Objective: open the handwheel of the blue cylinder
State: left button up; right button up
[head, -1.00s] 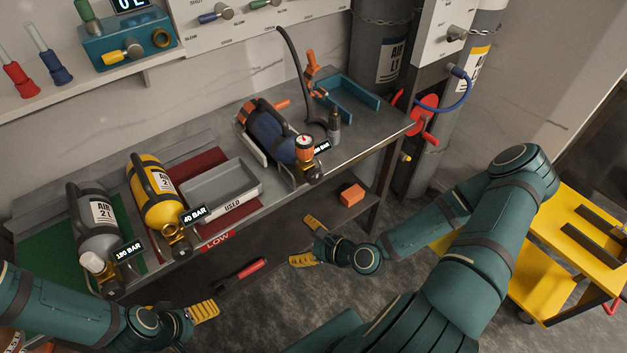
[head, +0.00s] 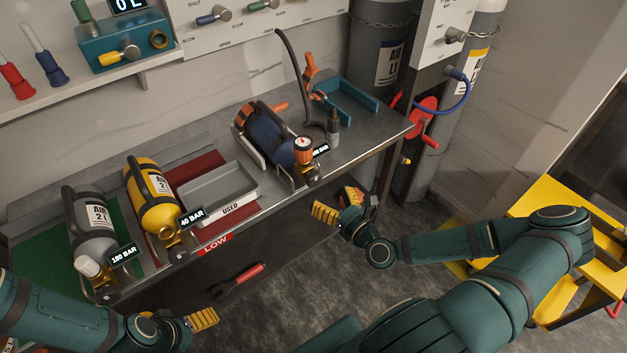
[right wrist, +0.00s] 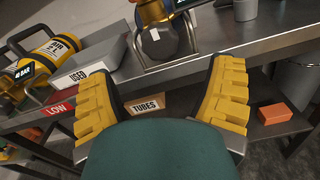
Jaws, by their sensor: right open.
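The blue cylinder (head: 267,135) lies in a cradle at the right part of the bench, with orange bands. Its brass valve (head: 303,170) points to the bench front, with a red-and-white round gauge on top and a dark knob-like part at its end. In the right wrist view a dark faceted part with a white mark (right wrist: 166,38), apparently this valve end, is at the top, beyond the fingers. My right gripper (head: 338,204) is open and empty, below and in front of the bench edge, apart from the valve. My left gripper (head: 197,322) is at the lower left; its opening is unclear.
A yellow cylinder (head: 152,195) and a grey cylinder (head: 92,228) lie further left. A grey tray marked USED (head: 222,188) sits between. A blue holder (head: 347,98) stands behind right. An orange block (right wrist: 275,113) is on the lower shelf. A yellow cart (head: 545,200) is at right.

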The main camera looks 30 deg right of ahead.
aim_at(316, 183)
jog(key=w, duration=0.7)
jog(key=shift+w+a, duration=0.25)
jog(key=shift+w, duration=0.05)
jog(key=c, duration=1.2)
